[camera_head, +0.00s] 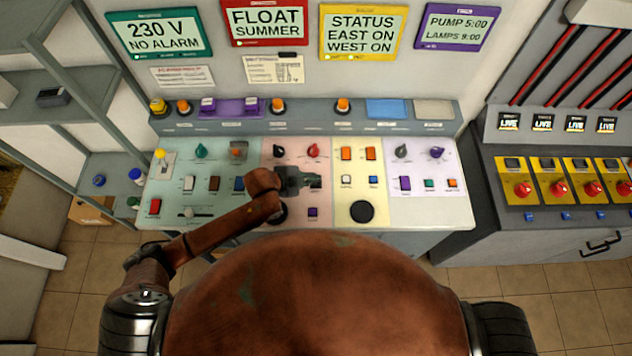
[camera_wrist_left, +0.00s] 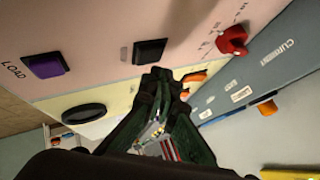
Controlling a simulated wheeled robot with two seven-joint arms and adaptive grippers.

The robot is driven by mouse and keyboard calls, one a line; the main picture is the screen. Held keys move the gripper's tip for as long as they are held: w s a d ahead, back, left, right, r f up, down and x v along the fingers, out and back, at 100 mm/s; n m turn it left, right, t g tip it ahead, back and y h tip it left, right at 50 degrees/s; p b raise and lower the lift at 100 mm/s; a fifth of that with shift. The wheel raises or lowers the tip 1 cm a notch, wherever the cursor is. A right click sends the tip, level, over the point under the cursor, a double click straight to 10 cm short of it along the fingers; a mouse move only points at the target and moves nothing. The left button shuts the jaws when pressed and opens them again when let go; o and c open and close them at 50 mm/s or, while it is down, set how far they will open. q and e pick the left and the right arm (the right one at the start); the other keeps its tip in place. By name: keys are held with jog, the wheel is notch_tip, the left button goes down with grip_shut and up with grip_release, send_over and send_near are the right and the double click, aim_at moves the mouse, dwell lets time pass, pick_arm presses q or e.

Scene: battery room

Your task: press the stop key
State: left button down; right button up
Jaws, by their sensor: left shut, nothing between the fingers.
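The control desk (camera_head: 240,220) carries many coloured keys and knobs; no stop label is legible, so I cannot tell which is the stop key. My left gripper (camera_head: 314,180) is shut and empty over the pink section, below its red knob (camera_head: 313,150). In the left wrist view the shut fingertips (camera_wrist_left: 162,74) are close to a black square key (camera_wrist_left: 149,50); I cannot tell if they touch. A purple key (camera_wrist_left: 45,66) marked LOAD is to the left. The gripper hides part of the pink section in the head view. My right gripper is out of view.
A raised ledge (camera_head: 310,125) with orange knobs runs behind. A grey cabinet with red buttons (camera_head: 522,188) stands at right, shelves (camera_head: 60,85) at left.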

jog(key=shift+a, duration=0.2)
pick_arm(q)
jog(key=shift+f, duration=0.15)
jog(key=shift+f, duration=0.25)
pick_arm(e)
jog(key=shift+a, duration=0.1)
pick_arm(q)
jog(key=shift+f, duration=0.3)
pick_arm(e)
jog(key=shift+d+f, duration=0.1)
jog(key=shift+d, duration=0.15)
pick_arm(q)
jog(key=shift+f, duration=0.25)
dwell(0.6)
jog(key=shift+r+p, duration=0.8)
jog(key=shift+r, duration=0.1)
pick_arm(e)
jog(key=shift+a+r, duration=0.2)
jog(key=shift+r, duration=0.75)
